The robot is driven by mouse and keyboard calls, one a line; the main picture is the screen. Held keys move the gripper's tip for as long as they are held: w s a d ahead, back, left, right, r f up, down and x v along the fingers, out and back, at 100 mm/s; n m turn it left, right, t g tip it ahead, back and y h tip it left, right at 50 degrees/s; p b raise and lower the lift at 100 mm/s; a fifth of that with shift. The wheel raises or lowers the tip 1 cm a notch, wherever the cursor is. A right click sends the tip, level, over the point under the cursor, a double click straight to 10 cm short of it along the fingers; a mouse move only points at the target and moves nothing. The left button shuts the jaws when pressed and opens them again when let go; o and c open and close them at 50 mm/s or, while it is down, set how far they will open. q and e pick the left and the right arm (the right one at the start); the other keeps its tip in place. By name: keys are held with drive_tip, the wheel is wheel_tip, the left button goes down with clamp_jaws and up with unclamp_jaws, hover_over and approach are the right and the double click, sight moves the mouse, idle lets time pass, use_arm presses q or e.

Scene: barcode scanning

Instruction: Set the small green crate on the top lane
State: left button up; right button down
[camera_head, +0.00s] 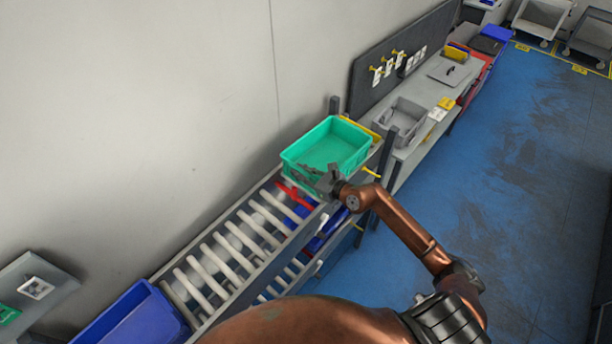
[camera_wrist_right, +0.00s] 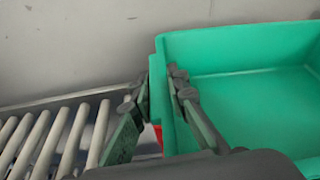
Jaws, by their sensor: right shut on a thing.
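The small green crate (camera_head: 335,146) is at the far end of the top roller lane (camera_head: 232,250) in the head view, over or on the lane; contact with the rollers cannot be made out. It is open at the top and looks empty. My right gripper (camera_head: 318,184) is at the crate's near side. In the right wrist view, the two fingers (camera_wrist_right: 160,100) straddle the wall of the green crate (camera_wrist_right: 240,85), one inside and one outside, shut on it. The lane's rollers (camera_wrist_right: 60,140) show to the left of the crate. My left gripper is not in view.
A red piece (camera_head: 294,195) lies across the rollers beside the crate. A blue bin (camera_head: 135,318) stands at the lane's near end. A grey bin (camera_head: 403,118) sits on the bench behind. The rollers nearer me are bare, and a wall runs along the left.

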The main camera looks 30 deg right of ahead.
drive_tip(key=shift+w+a, duration=0.4)
drive_tip(key=shift+w, duration=0.4)
drive_tip(key=shift+w+f+b, duration=0.1)
drive_tip(key=shift+f+b, duration=1.35)
drive_tip(key=shift+f, duration=0.4)
